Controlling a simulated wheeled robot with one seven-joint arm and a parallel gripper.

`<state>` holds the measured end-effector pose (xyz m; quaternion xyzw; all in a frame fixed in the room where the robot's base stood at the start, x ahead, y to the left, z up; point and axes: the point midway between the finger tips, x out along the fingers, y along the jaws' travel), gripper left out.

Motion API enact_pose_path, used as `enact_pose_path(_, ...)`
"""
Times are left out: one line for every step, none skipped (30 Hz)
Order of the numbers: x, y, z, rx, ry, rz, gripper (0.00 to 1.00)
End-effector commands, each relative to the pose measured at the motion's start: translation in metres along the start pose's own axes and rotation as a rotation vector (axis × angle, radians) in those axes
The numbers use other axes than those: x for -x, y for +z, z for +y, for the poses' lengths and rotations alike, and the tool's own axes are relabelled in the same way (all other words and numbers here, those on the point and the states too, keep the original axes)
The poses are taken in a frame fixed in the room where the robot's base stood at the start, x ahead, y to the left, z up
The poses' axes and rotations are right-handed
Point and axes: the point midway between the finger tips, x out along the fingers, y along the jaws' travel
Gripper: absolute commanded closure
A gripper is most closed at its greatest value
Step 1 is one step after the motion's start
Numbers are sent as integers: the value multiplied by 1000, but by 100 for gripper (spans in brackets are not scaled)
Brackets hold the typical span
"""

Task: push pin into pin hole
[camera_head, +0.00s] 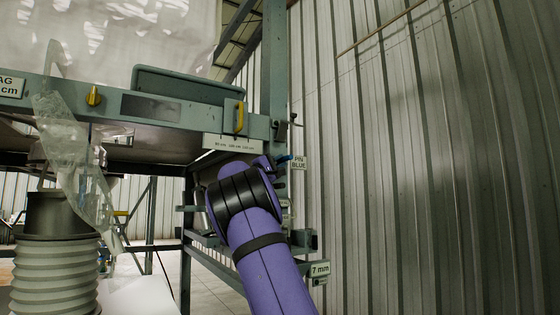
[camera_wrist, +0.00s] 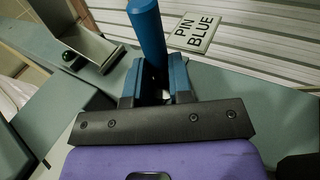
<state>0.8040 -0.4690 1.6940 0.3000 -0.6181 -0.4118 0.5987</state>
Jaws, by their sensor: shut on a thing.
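The blue pin (camera_wrist: 148,32) stands out past my gripper (camera_wrist: 156,84) in the wrist view, and its darker lower part runs down between the blue-padded fingers. The fingers are shut on it. In the head view a small bit of the blue pin (camera_head: 284,158) shows beside the frame post, left of the sign. My arm hides my gripper's fingers in that view. The "PIN BLUE" sign (camera_wrist: 194,32) is right of the pin, and it also shows in the head view (camera_head: 299,162). I cannot make out the pin hole; how far the pin sits in it cannot be told.
The green-grey steel frame post (camera_head: 275,70) and crossbeam (camera_head: 200,117) stand close around my arm. A "7 mm" sign (camera_head: 319,269) hangs lower down. The corrugated wall (camera_head: 430,150) is to the right.

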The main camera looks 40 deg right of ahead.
Motion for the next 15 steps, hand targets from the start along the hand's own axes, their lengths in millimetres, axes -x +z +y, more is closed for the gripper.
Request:
enact_pose_path(4, -8, 9, -19, 15, 26, 100)
enact_pose_path(4, -8, 9, -19, 15, 27, 100)
enact_pose_path(4, -8, 9, -19, 15, 27, 100)
enact_pose_path(4, -8, 9, -19, 15, 27, 100)
enact_pose_path(5, -9, 9, -19, 15, 27, 75)
enact_pose_path(5, -9, 9, -19, 15, 28, 66)
enact_pose_path(5, -9, 9, -19, 15, 28, 59)
enact_pose_path(5, -9, 9, -19, 15, 28, 52)
enact_pose_path(5, -9, 9, -19, 15, 28, 50)
enact_pose_path(5, -9, 9, -19, 15, 29, 50)
enact_pose_path(5, -9, 9, -19, 15, 29, 50)
enact_pose_path(6, -10, 9, -19, 15, 29, 50)
enact_pose_path(6, -10, 9, -19, 15, 29, 50)
enact_pose_path(6, -10, 9, -19, 15, 29, 50)
enact_pose_path(6, -10, 9, -19, 14, 30, 50)
